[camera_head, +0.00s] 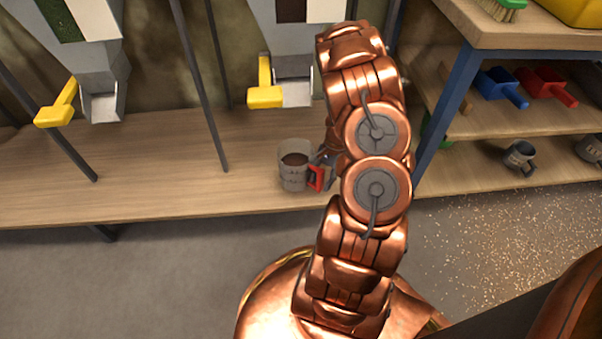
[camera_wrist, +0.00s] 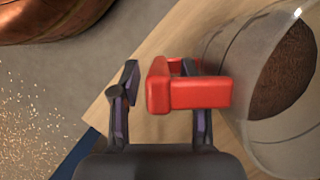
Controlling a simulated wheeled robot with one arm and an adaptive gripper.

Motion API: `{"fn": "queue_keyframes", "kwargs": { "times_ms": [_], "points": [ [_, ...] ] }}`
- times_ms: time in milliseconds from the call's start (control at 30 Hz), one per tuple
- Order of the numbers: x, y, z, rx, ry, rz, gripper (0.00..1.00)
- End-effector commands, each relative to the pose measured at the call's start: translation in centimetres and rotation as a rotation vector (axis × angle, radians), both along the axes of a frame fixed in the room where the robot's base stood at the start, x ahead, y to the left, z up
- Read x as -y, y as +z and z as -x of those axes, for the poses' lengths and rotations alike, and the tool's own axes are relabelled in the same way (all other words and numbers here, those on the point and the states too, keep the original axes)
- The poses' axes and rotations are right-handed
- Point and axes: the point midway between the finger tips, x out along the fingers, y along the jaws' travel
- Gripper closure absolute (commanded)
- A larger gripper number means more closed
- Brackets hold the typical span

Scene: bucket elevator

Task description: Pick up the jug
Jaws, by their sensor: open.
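The jug (camera_head: 293,166) is a clear, see-through vessel with a red handle (camera_head: 316,178). It stands upright on the wooden counter, partly filled with a brown material. In the wrist view the jug (camera_wrist: 225,50) is at the right and its red handle (camera_wrist: 195,94) reaches left between my fingers. My gripper (camera_wrist: 160,95) is open, with one finger on each side of the handle; I cannot tell whether either finger touches it. In the head view my gripper (camera_head: 328,160) is mostly hidden behind my copper arm, just right of the jug.
Two grey chutes with yellow levers (camera_head: 265,96) (camera_head: 57,104) hang above the counter (camera_head: 130,165). Dark posts rise from the counter. A shelf unit (camera_head: 500,125) at right holds scoops (camera_head: 500,85) and a grey mug (camera_head: 519,157). Brown grains lie scattered on the floor (camera_head: 490,240).

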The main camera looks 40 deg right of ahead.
Motion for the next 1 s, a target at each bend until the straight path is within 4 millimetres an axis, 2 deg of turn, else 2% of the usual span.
{"fn": "queue_keyframes", "kwargs": {
  "times_ms": [167,600,1000],
  "points": [
    [0.03,0.07,-0.02,0.001,0.001,0.001,0.56],
    [0.04,0.09,-0.02,0.001,0.001,0.001,1.00],
    [0.04,0.09,-0.02,0.001,0.001,0.001,1.00]
  ]
}}
